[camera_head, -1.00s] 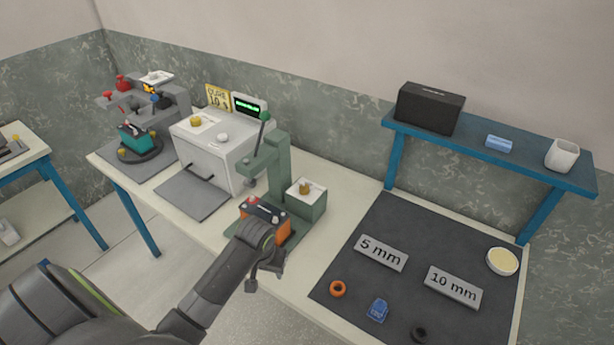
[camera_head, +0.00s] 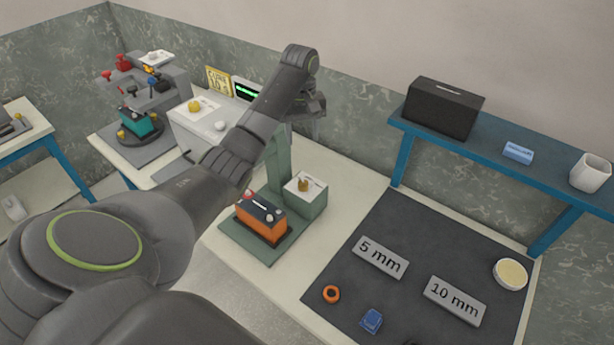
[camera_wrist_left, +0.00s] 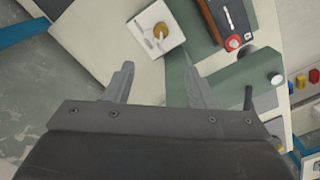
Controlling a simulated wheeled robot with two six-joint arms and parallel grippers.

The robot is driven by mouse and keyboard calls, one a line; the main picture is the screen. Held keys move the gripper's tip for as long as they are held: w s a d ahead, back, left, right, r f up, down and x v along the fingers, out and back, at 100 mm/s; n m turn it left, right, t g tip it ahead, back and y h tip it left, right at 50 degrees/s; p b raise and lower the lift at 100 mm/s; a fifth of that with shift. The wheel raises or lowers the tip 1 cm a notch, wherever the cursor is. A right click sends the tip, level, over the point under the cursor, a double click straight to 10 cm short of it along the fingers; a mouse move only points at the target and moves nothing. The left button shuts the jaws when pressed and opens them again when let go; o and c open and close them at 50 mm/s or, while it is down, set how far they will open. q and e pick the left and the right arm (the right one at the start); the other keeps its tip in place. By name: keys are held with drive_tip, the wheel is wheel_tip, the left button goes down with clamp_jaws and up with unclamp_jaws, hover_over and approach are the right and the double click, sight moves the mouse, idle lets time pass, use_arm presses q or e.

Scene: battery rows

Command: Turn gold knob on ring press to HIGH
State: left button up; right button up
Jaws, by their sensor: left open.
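The green ring press (camera_head: 277,170) stands on the table, its column partly hidden by my left arm. A gold knob (camera_head: 303,184) sits on the white plate on top of its side box; it also shows in the wrist view (camera_wrist_left: 160,31). The plate's markings are too small to read, so I cannot tell the knob's setting. My left gripper (camera_head: 317,112) is above and behind the press box, open and empty. In the wrist view its spread fingers (camera_wrist_left: 158,76) are apart from the knob, which appears beyond them. My right gripper is not in view.
An orange battery (camera_head: 262,222) is on the press base. The white machine (camera_head: 205,130), left of the press, has another gold knob (camera_head: 194,106). A dark mat (camera_head: 400,220) with labels and rings lies right. A blue shelf (camera_head: 480,150) stands behind the mat.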

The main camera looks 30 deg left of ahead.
use_arm(q)
drive_tip(key=f, duration=0.1)
drive_tip(key=b, duration=0.8)
hover_over(303, 182)
wheel_tip(303, 182, down, 8)
drive_tip(key=shift+s+r, duration=0.1)
drive_tip(key=shift+s, duration=0.05)
wheel_tip(303, 182, down, 8)
drive_tip(key=shift+f+p, duration=0.2)
drive_tip(key=shift+p, duration=0.45)
drive_tip(key=shift+c, duration=0.2)
